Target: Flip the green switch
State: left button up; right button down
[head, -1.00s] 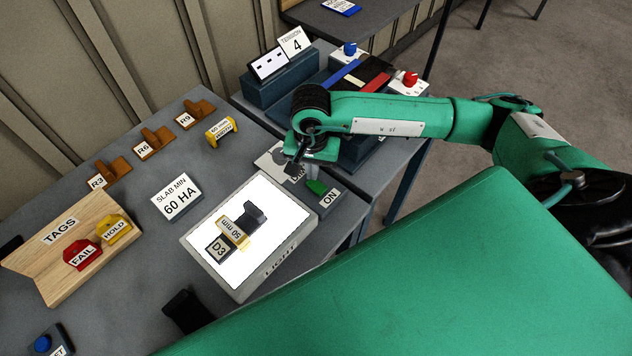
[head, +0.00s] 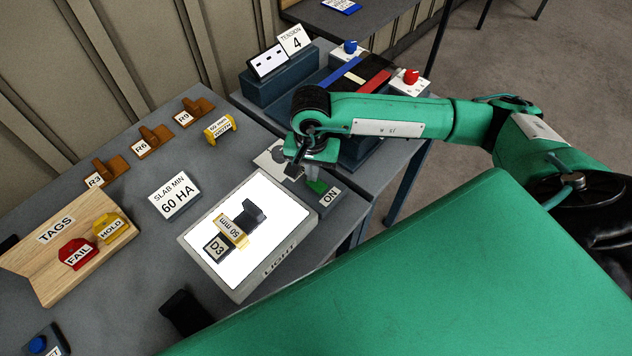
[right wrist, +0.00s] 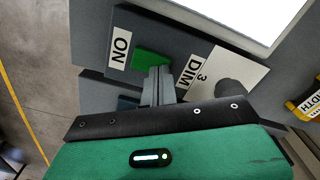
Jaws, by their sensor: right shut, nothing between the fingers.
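The green switch (head: 317,186) is a small rocker on a dark housing with an ON label (head: 330,196), at the near right corner of the light box. It also shows in the right wrist view (right wrist: 149,62), between the ON label and the DIM card. My right gripper (head: 293,171) is shut and empty, pointing down at the switch's far left side. In the right wrist view its fingertips (right wrist: 159,76) overlap the switch's edge; I cannot tell whether they touch it. Part of the switch is hidden by the gripper. My left gripper is not in view.
The lit light box (head: 205,245) carries a D3 piece and a 50 mm piece. A grey dial card (head: 268,160) lies behind the switch, partly under my right gripper. A SLAB MIN sign (head: 175,196) stands left of the box. The tags board (head: 40,285) is farther left.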

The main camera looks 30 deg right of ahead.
jog(key=shift+f+b, duration=0.3)
jog(key=shift+r+p, duration=1.1)
jog(key=shift+r, duration=2.45)
